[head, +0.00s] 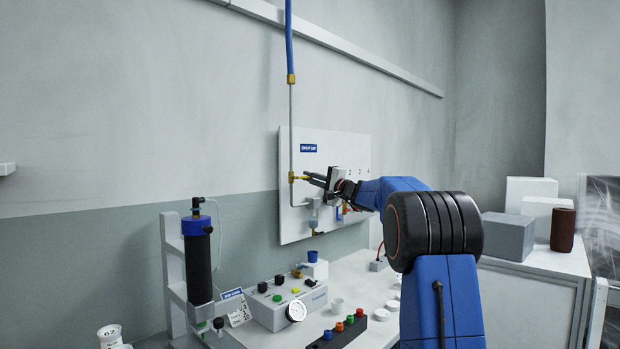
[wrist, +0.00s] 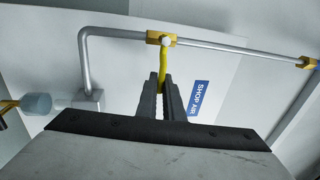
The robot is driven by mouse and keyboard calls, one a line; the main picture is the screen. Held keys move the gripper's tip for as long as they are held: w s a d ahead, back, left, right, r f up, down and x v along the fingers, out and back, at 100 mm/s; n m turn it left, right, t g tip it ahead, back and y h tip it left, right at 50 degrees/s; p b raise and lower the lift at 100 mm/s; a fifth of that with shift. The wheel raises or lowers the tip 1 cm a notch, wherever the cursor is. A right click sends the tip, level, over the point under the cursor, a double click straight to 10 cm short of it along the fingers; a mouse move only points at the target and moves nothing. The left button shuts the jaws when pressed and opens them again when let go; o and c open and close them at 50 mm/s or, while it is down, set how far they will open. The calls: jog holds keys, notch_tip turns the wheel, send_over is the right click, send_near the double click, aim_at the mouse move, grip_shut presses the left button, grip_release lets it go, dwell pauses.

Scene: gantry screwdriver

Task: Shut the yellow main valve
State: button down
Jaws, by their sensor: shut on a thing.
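The yellow main valve (head: 294,177) sits on the thin vertical grey pipe at the left edge of the white wall panel in the head view. In the wrist view its brass body (wrist: 160,38) is on the pipe, and its yellow lever (wrist: 163,66) stands out roughly square across the pipe. My gripper (head: 315,180) reaches the valve from the right. In the wrist view my gripper (wrist: 162,88) has its two dark fingers closed around the lever's outer end. The lever's tip is hidden between the fingers.
The white panel (head: 345,145) carries a blue "SHOP AIR" label (head: 309,148) and several numbered positions, partly behind my arm. A blue hose (head: 289,40) comes down to the pipe. Below, the bench holds a button box (head: 288,305) and a black cylinder (head: 198,255).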

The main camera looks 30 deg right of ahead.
jog(key=shift+f, duration=0.1)
dwell(0.3)
jog(key=c, duration=1.9)
grip_release()
jog(key=shift+d, duration=0.1)
jog(key=shift+s, duration=0.1)
jog(key=v, duration=1.7)
jog(key=shift+s, duration=0.15)
